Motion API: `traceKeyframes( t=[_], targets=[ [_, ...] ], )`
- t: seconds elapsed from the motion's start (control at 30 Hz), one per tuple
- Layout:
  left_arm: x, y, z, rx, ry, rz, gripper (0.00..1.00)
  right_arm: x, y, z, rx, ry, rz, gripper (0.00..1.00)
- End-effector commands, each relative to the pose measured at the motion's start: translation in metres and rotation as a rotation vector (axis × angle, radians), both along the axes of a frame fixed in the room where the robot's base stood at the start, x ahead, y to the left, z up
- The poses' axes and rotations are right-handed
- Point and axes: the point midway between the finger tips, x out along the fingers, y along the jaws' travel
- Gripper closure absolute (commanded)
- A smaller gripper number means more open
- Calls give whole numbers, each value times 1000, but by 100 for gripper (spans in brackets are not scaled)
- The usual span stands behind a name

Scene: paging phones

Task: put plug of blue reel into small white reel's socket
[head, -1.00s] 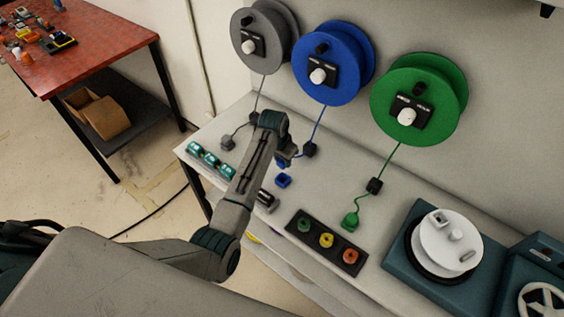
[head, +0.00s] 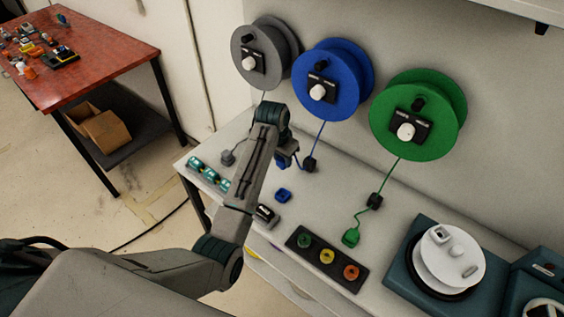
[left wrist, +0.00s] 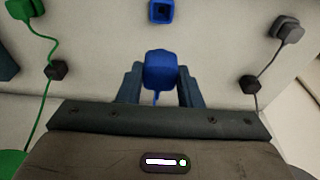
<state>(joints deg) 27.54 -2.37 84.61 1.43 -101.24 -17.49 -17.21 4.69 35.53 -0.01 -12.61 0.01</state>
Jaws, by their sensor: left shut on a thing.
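The blue reel (head: 345,62) hangs on the wall between the grey and green reels. Its cable runs down through a black block (head: 309,164) to the bench. My left gripper (head: 285,160) points down over the bench below this reel. In the left wrist view its fingers are shut on the blue plug (left wrist: 160,72), with the blue cable trailing below it. The small white reel (head: 463,268) lies on a teal base at the right of the bench, a square socket piece (head: 440,234) on its top. My right gripper is not in view.
A loose blue square piece (head: 283,195) lies on the bench near my gripper. The green plug (head: 351,237) and grey plug (head: 228,158) rest on the bench. A black tray (head: 304,261) holds coloured round pieces. Teal pieces (head: 208,173) line the left edge.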

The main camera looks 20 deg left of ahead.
Motion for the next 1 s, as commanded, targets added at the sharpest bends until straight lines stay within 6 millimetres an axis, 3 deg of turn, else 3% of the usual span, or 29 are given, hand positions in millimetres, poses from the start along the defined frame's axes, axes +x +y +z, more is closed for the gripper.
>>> traceKeyframes(
  t=[0.7, 1.0],
  targets=[
    [0, 0, 58, 0, -2, 0, 84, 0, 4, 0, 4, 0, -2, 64],
    [0, 0, 69, 0, 0, 0, 84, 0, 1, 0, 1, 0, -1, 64]
  ],
)
